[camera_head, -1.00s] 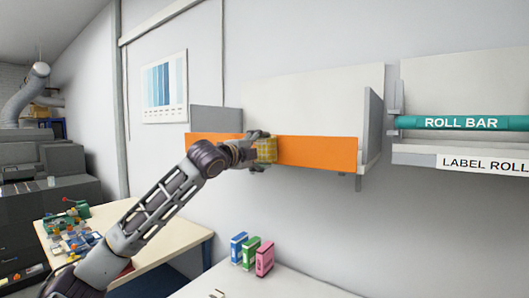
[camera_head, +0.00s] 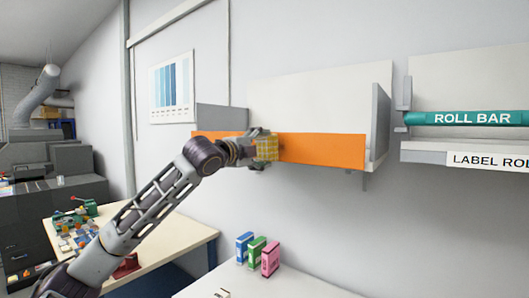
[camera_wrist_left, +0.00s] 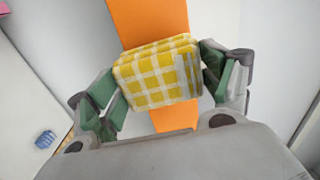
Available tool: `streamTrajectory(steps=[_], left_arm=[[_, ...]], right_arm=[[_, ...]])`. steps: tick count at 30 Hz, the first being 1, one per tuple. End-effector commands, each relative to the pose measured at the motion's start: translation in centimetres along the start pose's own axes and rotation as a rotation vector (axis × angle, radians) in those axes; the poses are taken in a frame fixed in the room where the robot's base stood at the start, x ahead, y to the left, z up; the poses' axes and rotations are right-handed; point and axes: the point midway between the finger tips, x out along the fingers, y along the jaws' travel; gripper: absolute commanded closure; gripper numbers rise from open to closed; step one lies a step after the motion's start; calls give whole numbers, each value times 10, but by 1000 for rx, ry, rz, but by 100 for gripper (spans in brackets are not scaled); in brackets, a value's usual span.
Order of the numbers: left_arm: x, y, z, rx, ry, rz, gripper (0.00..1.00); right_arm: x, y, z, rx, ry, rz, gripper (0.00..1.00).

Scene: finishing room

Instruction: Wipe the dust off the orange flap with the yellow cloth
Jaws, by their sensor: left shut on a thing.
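The orange flap (camera_head: 320,149) is the long front panel of a grey wall shelf in the head view. It also runs behind the cloth in the left wrist view (camera_wrist_left: 150,22). My left gripper (camera_head: 262,149) is in front of the flap, left of its middle. It is shut on the yellow checked cloth (camera_wrist_left: 155,75), a folded pad that shows between the green-lined fingers in the left wrist view. The cloth is at the flap's face; I cannot tell whether it touches. No dust can be made out on the flap. My right gripper is not in view.
A grey side panel (camera_head: 380,125) stands at the shelf's right end. Farther right is a teal roll bar (camera_head: 480,118) above a label shelf. Below, green, blue and pink boxes (camera_head: 270,259) stand on a white surface. A workbench (camera_head: 165,245) with small parts is at lower left.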

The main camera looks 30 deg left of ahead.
Motion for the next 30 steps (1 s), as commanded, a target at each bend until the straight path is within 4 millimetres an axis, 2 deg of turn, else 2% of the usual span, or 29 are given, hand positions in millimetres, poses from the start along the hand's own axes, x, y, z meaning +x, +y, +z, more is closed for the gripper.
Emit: streamTrajectory(steps=[15, 30], left_arm=[[-30, 1, 0, 1, 0, 0, 39], [-34, 0, 0, 1, 0, -1, 39]], right_arm=[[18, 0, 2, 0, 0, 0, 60], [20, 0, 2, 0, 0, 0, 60]])
